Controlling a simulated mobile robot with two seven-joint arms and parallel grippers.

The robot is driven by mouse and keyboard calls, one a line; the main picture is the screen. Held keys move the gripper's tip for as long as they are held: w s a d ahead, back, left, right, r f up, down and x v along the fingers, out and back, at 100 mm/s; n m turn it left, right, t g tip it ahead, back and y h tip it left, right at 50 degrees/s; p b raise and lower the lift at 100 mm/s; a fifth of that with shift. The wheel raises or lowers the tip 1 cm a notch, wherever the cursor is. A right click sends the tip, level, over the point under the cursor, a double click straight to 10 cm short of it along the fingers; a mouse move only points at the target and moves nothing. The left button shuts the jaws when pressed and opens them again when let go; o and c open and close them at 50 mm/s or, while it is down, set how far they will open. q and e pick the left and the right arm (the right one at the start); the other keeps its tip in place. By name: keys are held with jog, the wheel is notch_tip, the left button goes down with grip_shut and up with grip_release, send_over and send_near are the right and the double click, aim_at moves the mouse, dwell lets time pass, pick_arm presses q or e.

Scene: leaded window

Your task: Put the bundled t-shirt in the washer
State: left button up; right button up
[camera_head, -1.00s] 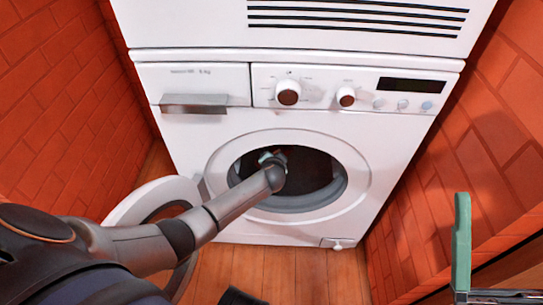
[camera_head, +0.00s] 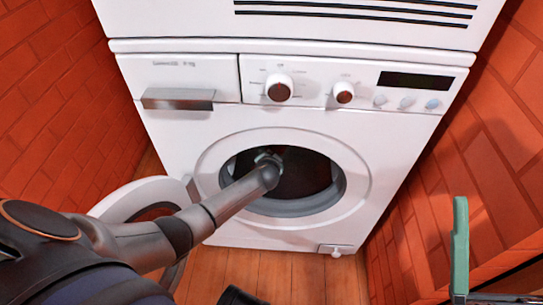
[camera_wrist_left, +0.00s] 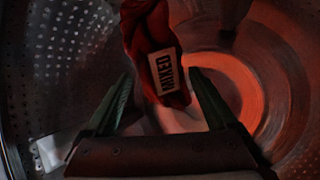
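The washer (camera_head: 190,130) is white, with its round door (camera_head: 120,205) swung open to the left. My left arm reaches through the opening, and the left gripper (camera_head: 268,158) is inside the dark drum (camera_head: 315,180). In the left wrist view the gripper's two green fingers (camera_wrist_left: 160,80) stand wide apart. The bundled t-shirt (camera_wrist_left: 145,25), dark red with a pale "MIXED" label, is inside the drum, beyond and between the fingertips. A gap shows on its left side; contact on the right is unclear. My right gripper shows one green finger (camera_head: 460,245) at lower right, at the end of its bar.
Red brick walls (camera_head: 50,90) stand close on both sides of the washer. The perforated drum wall (camera_wrist_left: 70,40) surrounds the left gripper. The wooden floor (camera_head: 290,275) in front is mostly clear. Knobs and a drawer are above the opening.

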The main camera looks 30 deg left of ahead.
pick_arm(q)
jog(key=shift+o, duration=0.5)
pick_arm(e)
jog(key=shift+r, duration=0.1)
pick_arm(q)
jog(key=p+v, duration=0.7)
jog(key=v, duration=0.5)
jog(key=shift+s, duration=0.2)
pick_arm(e)
notch_tip(320, 180, up, 8)
jog(key=d+t, duration=0.1)
jog(key=shift+s, duration=0.15)
pick_arm(q)
jog(key=shift+d+r, duration=0.1)
jog(key=shift+d, duration=0.05)
